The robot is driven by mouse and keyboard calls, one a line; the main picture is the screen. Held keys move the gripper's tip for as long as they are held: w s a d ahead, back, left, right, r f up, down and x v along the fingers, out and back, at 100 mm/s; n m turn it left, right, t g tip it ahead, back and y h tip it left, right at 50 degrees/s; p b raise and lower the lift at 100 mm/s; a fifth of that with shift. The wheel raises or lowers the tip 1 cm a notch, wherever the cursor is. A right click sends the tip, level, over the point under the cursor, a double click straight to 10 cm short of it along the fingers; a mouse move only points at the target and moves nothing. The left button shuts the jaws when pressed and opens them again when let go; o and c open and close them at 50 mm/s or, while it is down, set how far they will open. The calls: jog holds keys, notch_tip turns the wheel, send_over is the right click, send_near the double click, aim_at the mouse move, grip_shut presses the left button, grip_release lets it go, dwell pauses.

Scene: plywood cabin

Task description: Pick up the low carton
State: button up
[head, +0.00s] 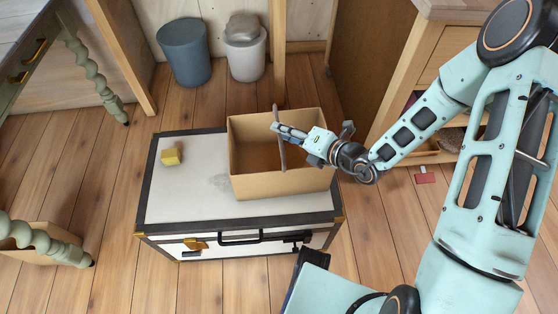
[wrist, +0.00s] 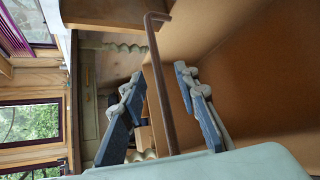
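An open cardboard carton (head: 262,187) stands on the white top of a dark-edged trunk; its inside looks empty. Its brown wall (wrist: 255,75) fills the right of the wrist view. My gripper (head: 276,127) is over the carton, reaching in from the right, fingers pointing left. In the wrist view, my gripper (wrist: 163,95) has its two fingers apart. A thin dark brown rod (head: 283,158), bent at one end, crosses by the fingers. It also shows between them in the wrist view (wrist: 157,75), with gaps on both sides. I cannot tell whether it touches the gripper.
The trunk (head: 185,205) has free room at left around a small yellow block (head: 171,157). Another tan box (head: 35,262) is on the floor under a green-legged table. Two bins (head: 185,52) (head: 245,62) stand behind. A wooden cabinet (head: 425,60) is at right.

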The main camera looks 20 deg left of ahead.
jog(key=x, duration=0.2)
jog(key=shift+a+f, duration=0.15)
jog(key=shift+a, duration=0.1)
grip_shut()
jog(key=shift+w, duration=0.1)
dwell(0.3)
